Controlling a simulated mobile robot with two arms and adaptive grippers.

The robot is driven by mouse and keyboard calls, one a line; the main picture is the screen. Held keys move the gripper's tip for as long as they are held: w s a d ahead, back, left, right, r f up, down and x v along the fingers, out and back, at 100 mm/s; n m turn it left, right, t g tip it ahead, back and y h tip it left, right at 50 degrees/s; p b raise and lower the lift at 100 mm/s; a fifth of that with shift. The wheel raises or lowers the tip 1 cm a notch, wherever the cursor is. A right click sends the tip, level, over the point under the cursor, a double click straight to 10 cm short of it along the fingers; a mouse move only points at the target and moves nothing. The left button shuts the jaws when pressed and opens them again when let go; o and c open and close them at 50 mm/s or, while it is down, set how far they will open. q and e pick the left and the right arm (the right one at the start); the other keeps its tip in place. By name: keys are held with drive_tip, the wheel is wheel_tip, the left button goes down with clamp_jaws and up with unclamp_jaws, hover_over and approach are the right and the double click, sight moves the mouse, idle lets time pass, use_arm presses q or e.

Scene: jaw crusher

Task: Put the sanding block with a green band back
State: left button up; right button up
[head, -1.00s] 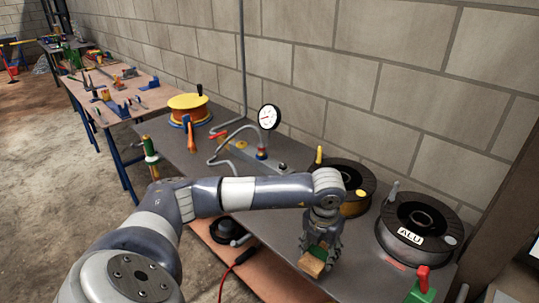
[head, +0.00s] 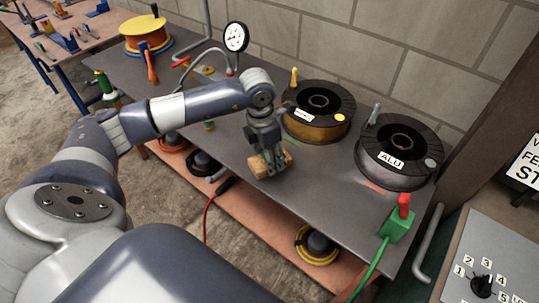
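The sanding block (head: 284,161) is a small tan wooden block in the head view. My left gripper (head: 268,154) points down and is shut on it, near the front edge of the grey bench (head: 325,177). The green band is hidden behind the fingers now. I cannot tell whether the block touches the bench top or hangs just above it. My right gripper is not in view.
A brown spool (head: 312,127) and an ALU spool (head: 390,173) stand behind and right of the block. A green box with a red knob (head: 397,225) sits at the right end. A gauge (head: 236,37) and yellow reel (head: 144,29) stand left. The bench between block and green box is clear.

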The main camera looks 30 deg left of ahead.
use_arm(q)
drive_tip(key=w, duration=0.1)
drive_tip(key=w+a, duration=0.1)
drive_tip(key=w, duration=0.1)
drive_tip(key=shift+w+a+f+b, duration=0.1)
drive_tip(key=shift+a+f+b, duration=0.1)
drive_tip(key=shift+a+b, duration=0.2)
wheel_tip(320, 180, down, 4)
drive_tip(key=shift+r+b, duration=0.2)
drive_tip(key=shift+b, duration=0.9)
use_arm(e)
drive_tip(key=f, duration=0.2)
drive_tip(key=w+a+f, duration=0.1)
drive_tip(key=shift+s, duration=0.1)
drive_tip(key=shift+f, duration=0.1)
use_arm(q)
drive_tip(key=o, duration=1)
drive_tip(key=shift+f, duration=0.1)
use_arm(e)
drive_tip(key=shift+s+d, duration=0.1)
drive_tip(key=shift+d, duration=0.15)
